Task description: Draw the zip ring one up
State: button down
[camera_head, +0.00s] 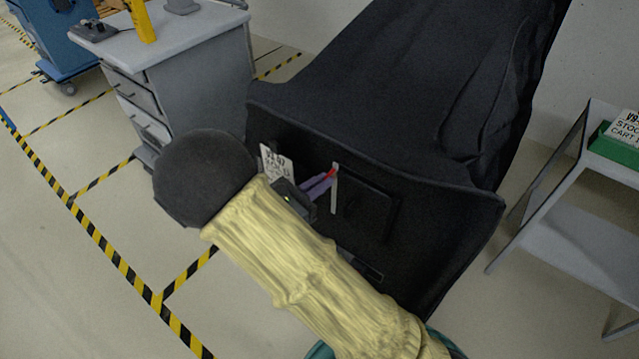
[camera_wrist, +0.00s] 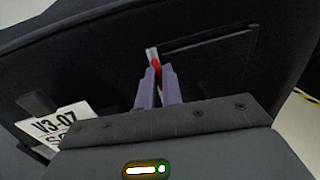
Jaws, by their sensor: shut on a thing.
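A black cover (camera_head: 400,110) drapes over a cart, and a pale vertical zip strip (camera_head: 335,195) runs down its front panel. A red zip ring (camera_head: 331,173) is at the upper part of the strip. My gripper (camera_head: 327,178) has its purple fingers closed on the red ring. In the wrist view my gripper (camera_wrist: 157,78) shows both fingers close together with the red ring (camera_wrist: 156,66) between their tips. The pale strip (camera_wrist: 151,53) shows just beyond the ring. The fingers hide part of the ring and the lower strip.
A white label (camera_head: 277,165) hangs on the cover left of the gripper. A grey drawer cabinet (camera_head: 190,75) stands behind left. A grey shelf cart (camera_head: 590,190) with a green box (camera_head: 615,150) stands at right. Striped floor lines mark open floor at left.

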jog(key=shift+r, duration=0.35)
jog(key=c, duration=1.5)
grip_release()
jog(key=shift+c, duration=0.2)
jog(key=v, duration=1.7)
jog(key=shift+a, duration=0.2)
jog(key=shift+s, duration=0.15)
